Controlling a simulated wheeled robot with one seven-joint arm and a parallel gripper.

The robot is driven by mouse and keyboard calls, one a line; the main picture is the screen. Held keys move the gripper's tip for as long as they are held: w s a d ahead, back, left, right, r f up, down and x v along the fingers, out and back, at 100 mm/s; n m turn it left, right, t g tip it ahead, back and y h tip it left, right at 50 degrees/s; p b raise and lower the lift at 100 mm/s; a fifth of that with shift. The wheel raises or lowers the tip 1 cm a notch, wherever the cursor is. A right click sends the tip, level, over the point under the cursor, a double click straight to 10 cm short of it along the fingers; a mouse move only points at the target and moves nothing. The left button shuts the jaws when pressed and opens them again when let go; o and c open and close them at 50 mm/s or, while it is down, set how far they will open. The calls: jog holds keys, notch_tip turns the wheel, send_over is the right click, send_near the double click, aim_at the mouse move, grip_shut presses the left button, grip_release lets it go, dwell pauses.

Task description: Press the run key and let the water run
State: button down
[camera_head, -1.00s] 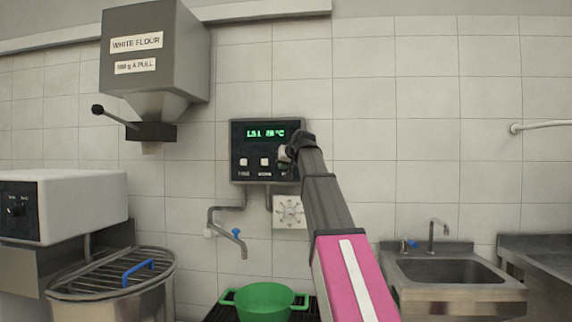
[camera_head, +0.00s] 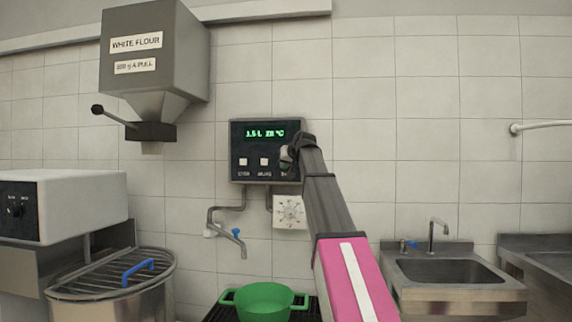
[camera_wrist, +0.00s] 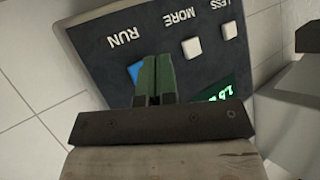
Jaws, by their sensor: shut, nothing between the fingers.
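The dark water panel (camera_head: 250,136) is on the tiled wall, with a green display (camera_head: 265,134) that seems to read 1.5 L and 28 °C. My gripper (camera_head: 287,157) is at the panel's right side, its fingers together and empty. In the wrist view the gripper's green fingertips (camera_wrist: 155,68) are over the blue run key (camera_wrist: 134,72), beside the word RUN, and hide part of it. I cannot tell whether they touch it. The white MORE key (camera_wrist: 192,48) is beside it. The tap (camera_head: 238,239) below the panel shows no visible water. A green pot (camera_head: 264,300) stands under it.
A white dial (camera_head: 290,212) is on the wall below the panel. A flour hopper (camera_head: 155,60) with a lever hangs at upper left. A lidded mixer bowl (camera_head: 110,285) is at lower left. A sink (camera_head: 450,272) is at right.

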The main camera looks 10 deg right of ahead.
jog(key=shift+w+d, duration=0.3)
jog(key=shift+w, duration=0.6)
jog(key=shift+w+d, duration=0.3)
jog(key=shift+w, duration=0.6)
dwell(0.6)
jog(key=shift+w+d, duration=0.1)
jog(key=shift+w, duration=0.3)
jog(key=shift+w+d, duration=0.15)
jog(key=shift+w, duration=0.3)
dwell(0.8)
jog(key=shift+s, duration=0.1)
jog(key=shift+s+a, duration=0.25)
jog(key=shift+s, duration=0.5)
jog(key=shift+s, duration=0.1)
jog(key=s, duration=0.1)
jog(key=s+a, duration=0.1)
jog(key=s, duration=0.2)
jog(key=shift+s+a, duration=0.25)
jog(key=shift+a, duration=0.05)
